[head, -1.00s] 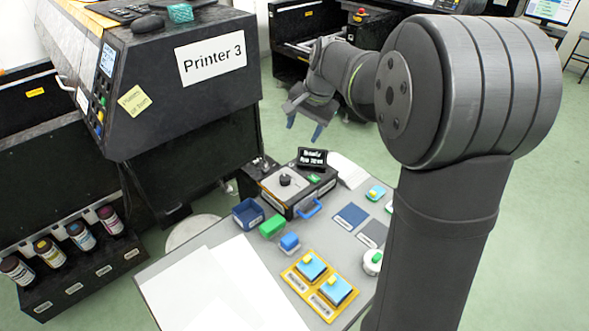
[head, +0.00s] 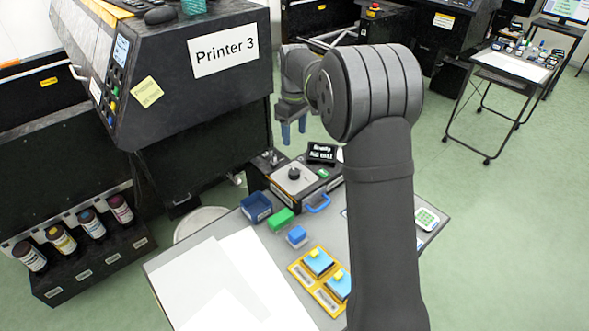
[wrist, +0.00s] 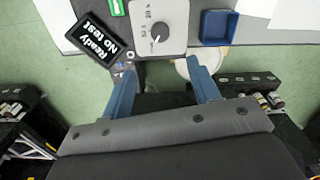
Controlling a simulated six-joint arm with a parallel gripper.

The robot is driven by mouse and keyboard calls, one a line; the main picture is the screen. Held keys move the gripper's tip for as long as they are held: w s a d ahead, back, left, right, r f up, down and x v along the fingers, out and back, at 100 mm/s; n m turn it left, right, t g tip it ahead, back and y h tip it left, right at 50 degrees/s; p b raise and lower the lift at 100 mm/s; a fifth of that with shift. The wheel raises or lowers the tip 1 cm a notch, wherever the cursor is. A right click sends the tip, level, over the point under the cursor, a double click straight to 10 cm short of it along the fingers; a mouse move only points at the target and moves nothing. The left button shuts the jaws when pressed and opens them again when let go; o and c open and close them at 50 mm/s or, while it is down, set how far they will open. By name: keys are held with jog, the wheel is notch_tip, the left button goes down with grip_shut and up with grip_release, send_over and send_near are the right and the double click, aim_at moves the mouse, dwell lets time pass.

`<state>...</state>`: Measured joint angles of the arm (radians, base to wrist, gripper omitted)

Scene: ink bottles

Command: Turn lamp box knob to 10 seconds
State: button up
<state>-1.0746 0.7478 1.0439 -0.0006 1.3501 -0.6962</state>
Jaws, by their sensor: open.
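The lamp box (head: 311,189) has a pale top plate and a round dark knob (head: 294,174). It stands at the far edge of the grey table. In the wrist view both fingers (wrist: 160,68) are below the knob in the picture.
A small display (head: 321,152) reading "Ready No test" stands behind the box. A blue bin (head: 256,208), a green block (head: 281,219) and a blue block (head: 297,236) are nearby. Printer 3 (head: 190,90) rises at the left. White sheets (head: 220,285) cover the table's left front.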

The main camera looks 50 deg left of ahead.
aim_at(294, 172)
notch_tip(294, 172, down, 15)
jog(key=shift+r, duration=0.1)
dwell(0.3)
jog(key=c, duration=1)
jog(key=shift+m, duration=0.3)
jog(key=m, duration=0.5)
jog(key=shift+m, duration=0.3)
jog(key=m, duration=0.5)
jog(key=shift+m, duration=0.4)
